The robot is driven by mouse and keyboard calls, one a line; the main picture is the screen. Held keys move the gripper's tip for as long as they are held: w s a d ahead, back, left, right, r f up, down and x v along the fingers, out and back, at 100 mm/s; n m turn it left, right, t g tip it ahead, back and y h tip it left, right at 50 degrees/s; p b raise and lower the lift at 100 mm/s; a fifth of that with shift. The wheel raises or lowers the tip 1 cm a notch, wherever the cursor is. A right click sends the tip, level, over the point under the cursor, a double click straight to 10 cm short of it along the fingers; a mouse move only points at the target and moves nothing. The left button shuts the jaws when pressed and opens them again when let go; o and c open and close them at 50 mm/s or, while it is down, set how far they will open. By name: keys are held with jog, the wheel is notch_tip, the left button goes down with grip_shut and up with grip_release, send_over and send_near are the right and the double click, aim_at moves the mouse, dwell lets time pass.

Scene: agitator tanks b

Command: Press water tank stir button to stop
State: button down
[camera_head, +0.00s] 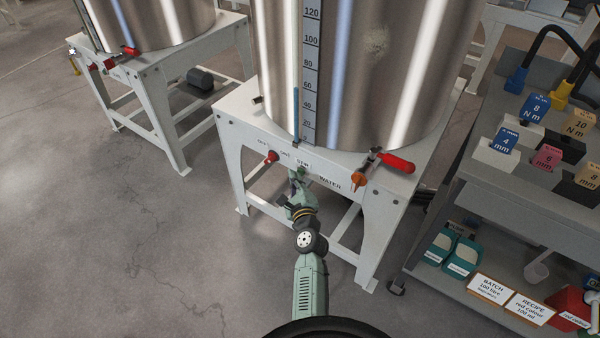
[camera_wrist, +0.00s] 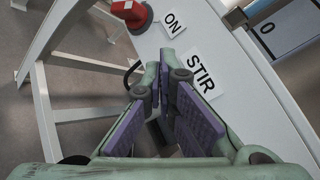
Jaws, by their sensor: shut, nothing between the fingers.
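The water tank (camera_head: 385,70) is a large steel cylinder on a white stand, with a "WATER" label (camera_head: 330,184) on the stand's front rail. A "STIR" label (camera_head: 303,163) sits on the same rail; it also shows in the wrist view (camera_wrist: 200,72). My gripper (camera_head: 296,174) is at the front rail, just below the "STIR" label. In the wrist view my gripper (camera_wrist: 165,68) has its purple-padded fingers shut and empty, with the tips close to the rail. The stir button is not visible; my fingers cover the area below the label. Whether they touch it I cannot tell.
A red knob (camera_head: 271,156) is left of the gripper by the "ON" label (camera_wrist: 173,22). A red-handled valve (camera_head: 396,163) sticks out at the right. Another tank stand (camera_head: 160,110) is at left, a tool cart (camera_head: 450,200) at right. Floor in front is clear.

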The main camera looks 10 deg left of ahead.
jog(key=shift+s+a, duration=0.2)
jog(key=shift+s, duration=0.35)
jog(key=shift+s+a+p, duration=0.25)
jog(key=shift+s+a, duration=0.05)
jog(key=shift+s, duration=0.5)
jog(key=shift+s+a+p, duration=0.25)
jog(key=shift+s+a, duration=0.05)
jog(key=shift+s, duration=0.45)
jog(key=shift+s+a+p, duration=0.25)
jog(key=shift+s+a, duration=0.05)
jog(key=shift+s, duration=0.5)
